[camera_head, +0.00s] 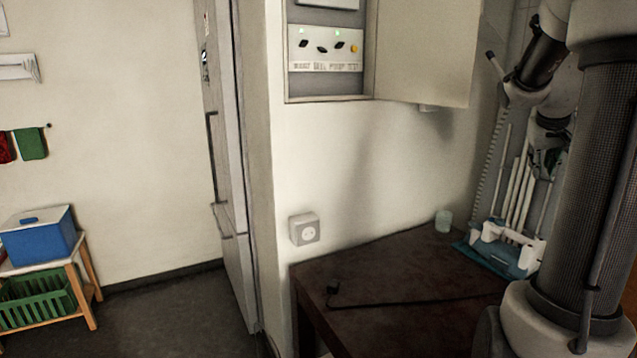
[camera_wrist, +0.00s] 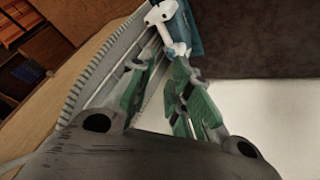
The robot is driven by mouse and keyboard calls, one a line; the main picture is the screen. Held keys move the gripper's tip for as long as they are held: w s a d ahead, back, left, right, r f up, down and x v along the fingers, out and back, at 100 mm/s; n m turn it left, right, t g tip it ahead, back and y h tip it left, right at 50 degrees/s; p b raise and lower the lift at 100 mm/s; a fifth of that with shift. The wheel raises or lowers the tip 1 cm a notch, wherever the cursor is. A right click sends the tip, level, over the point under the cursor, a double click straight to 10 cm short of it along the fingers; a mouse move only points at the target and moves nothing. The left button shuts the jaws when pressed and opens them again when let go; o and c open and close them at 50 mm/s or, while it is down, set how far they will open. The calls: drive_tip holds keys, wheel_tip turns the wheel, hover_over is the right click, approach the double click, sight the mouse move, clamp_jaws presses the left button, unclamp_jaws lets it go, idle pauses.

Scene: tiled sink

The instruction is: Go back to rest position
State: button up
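In the head view my arm hangs at the right, and the gripper end (camera_head: 551,158) is small, dark and partly hidden by my own links. It is in front of the tiled wall, above the blue and white rack (camera_head: 505,258) on the dark table (camera_head: 400,262). White parts of the rack also show past the fingertips in the wrist view (camera_wrist: 172,28).
A black cable with a plug (camera_head: 333,287) lies on the table below a wall socket (camera_head: 304,229). A pale cup (camera_head: 444,221) stands near the rack. An open cabinet door (camera_head: 425,50) juts out beside a switch panel (camera_head: 326,48). Floor at left is free before a cooler (camera_head: 40,238).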

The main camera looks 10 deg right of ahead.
drive_tip(key=s+a+f+n+y, duration=0.1)
drive_tip(key=s+a, duration=0.4)
drive_tip(key=a, duration=0.5)
drive_tip(key=s+a+f+n+y, duration=0.1)
drive_tip(key=s+a+n+y, duration=0.1)
drive_tip(key=s+a, duration=0.4)
drive_tip(key=s+a+f+n+y, duration=0.1)
drive_tip(key=s+a, duration=0.5)
drive_tip(key=a, duration=0.9)
drive_tip(key=shift+a+f+n+y, duration=0.4)
drive_tip(key=shift+n+y, duration=0.2)
drive_tip(key=shift+y, duration=0.1)
